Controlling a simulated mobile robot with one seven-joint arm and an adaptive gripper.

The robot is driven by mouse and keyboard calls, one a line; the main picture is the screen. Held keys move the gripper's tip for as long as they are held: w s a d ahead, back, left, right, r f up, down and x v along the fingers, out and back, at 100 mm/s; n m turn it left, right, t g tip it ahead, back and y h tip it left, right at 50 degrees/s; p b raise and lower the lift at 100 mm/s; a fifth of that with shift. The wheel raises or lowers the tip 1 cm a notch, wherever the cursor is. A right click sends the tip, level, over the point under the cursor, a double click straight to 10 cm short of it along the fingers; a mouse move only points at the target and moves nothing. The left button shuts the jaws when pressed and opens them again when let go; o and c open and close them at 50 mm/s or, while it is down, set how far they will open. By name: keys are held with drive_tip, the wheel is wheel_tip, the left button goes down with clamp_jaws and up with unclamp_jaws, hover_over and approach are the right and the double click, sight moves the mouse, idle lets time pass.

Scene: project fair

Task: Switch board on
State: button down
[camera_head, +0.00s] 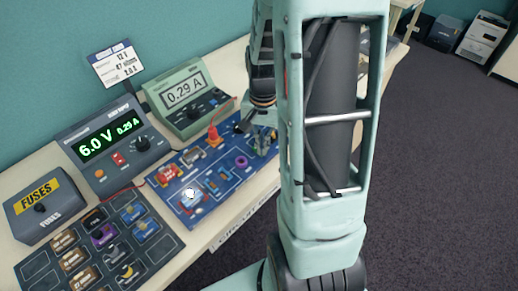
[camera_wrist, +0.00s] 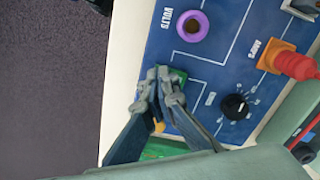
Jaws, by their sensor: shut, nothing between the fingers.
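The blue circuit board (camera_head: 222,178) lies on the table in the head view, and it also fills much of the wrist view (camera_wrist: 215,70). A bulb (camera_head: 190,193) on its near left part looks bright white. My gripper (camera_wrist: 158,78) is shut and empty, its tips together over a small green part (camera_wrist: 180,75) near the board's edge. The fingers hide most of that part, so I cannot tell whether it is the switch or whether they touch it. A black rotary knob (camera_wrist: 235,106) with scale marks sits beside the fingers. In the head view my arm covers the board's right side.
The power supply (camera_head: 113,165) reads 6.0 V and 0.29 A. The green meter (camera_head: 183,118) behind the board reads 0.29 A. A red plug (camera_wrist: 295,66) and a purple ring marked VOLTS (camera_wrist: 192,26) stand near my fingers. A fuse box (camera_head: 42,228) and a parts tray (camera_head: 165,243) are left.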

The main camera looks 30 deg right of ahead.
drive_tip(key=shift+r+p, duration=2.75)
drive_tip(key=shift+r, duration=0.75)
